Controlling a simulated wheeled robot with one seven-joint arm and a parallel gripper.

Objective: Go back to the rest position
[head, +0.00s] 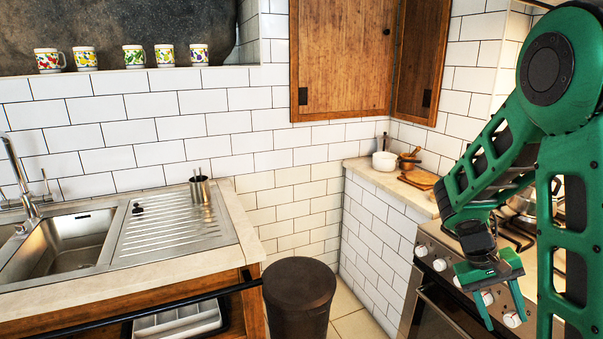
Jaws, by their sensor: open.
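My green arm comes in from the right side of the head view, bent at the elbow. My gripper (501,303) hangs at the arm's end in the lower right, with its fingers pointing down. It is open, and nothing shows between the fingers. It appears in front of the oven's knobs; I cannot tell how far it is from them.
The oven (432,299) with its stove top is at the right, partly behind my arm. A dark round bin (299,287) stands mid-floor. The sink counter (247,232) is at left. A white bowl (384,161) and a cutting board (418,180) sit on the corner counter.

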